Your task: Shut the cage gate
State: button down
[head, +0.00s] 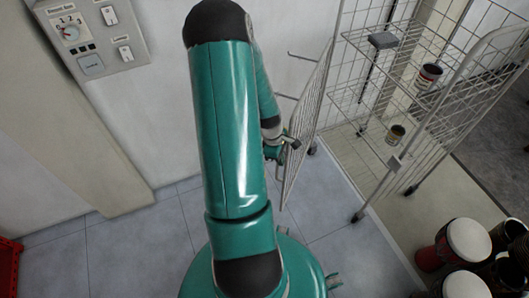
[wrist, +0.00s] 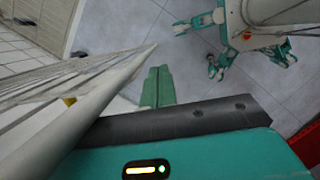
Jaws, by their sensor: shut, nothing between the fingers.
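The wire cage (head: 412,165) stands at the right in the head view. Its mesh gate (head: 312,110) stands open, swung out towards me and seen nearly edge-on. In the wrist view the gate's grey tube frame and mesh (wrist: 95,95) slant across the left side, close to the camera. My gripper (head: 290,145) is at the left face of the gate, around its lower half. Its green fingers (wrist: 158,86) are together and empty, beside the tube. I cannot tell whether they touch the gate. My arm hides part of the view in the head view.
Small drums stand on the cage's upper shelf (head: 430,72) and lower down (head: 395,134). Several goblet drums (head: 468,240) stand on the floor at the lower right. A control panel (head: 90,35) is on the left wall. A red crate (head: 10,265) is at lower left.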

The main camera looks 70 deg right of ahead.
jog(key=s+d+n, duration=0.2)
jog(key=s, duration=1)
jog(key=s+d+n+h, duration=0.1)
jog(key=s+d+n, duration=0.2)
jog(key=s, duration=0.9)
jog(key=s+d+n, duration=0.2)
jog(key=s+d, duration=0.1)
jog(key=s, duration=0.9)
jog(key=shift+n+t+h, duration=0.3)
jog(key=shift+n+h, duration=0.1)
jog(key=shift+w, duration=0.25)
